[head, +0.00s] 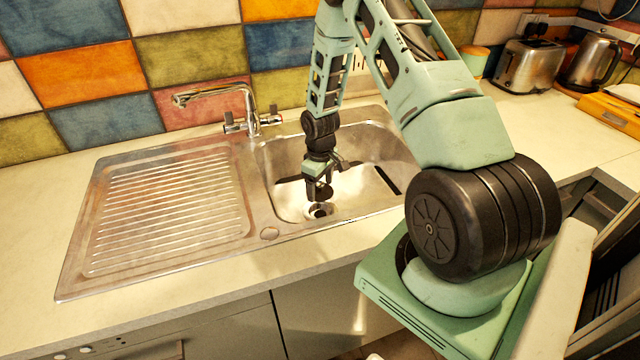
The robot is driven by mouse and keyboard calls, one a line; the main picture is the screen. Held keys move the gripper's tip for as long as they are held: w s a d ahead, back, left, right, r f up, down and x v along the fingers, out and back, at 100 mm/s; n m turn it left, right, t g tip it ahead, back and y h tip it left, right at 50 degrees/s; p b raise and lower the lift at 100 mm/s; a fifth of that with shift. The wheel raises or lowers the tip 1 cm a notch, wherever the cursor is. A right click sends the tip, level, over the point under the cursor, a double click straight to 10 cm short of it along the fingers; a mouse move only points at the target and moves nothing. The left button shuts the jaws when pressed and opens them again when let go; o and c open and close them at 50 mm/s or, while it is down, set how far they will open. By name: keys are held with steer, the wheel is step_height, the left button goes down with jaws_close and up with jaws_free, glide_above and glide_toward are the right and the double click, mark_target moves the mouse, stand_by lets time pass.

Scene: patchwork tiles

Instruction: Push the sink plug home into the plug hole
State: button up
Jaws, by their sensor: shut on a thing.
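My gripper (321,182) points down into the sink bowl (288,158) and is shut on the dark sink plug (323,192). The plug is small and partly hidden by the fingers. The plug hole (320,211) is a dark opening with a pale metal ring in the bowl floor, just below the plug in the picture. The plug looks apart from the hole and above it, but the exact gap is hard to tell.
A chrome tap (250,112) stands behind the bowl, its spout turned left over the ribbed drainer (170,205). The bowl walls surround my gripper. A toaster (525,65) and a kettle (592,62) stand at the back right. The front counter strip is clear.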

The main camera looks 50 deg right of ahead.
mark_target(320, 191)
steer(key=shift+f+b, duration=1.85)
steer(key=shift+f, duration=0.95)
steer(key=shift+f+b, duration=0.85)
steer(key=shift+f, duration=0.5)
steer(key=o, duration=1)
steer(key=shift+r, duration=0.1)
steer(key=shift+o, duration=0.3)
steer(key=shift+r, duration=0.1)
step_height(320, 191, up, 17)
steer(key=shift+r+b, duration=0.1)
steer(key=shift+b, duration=0.55)
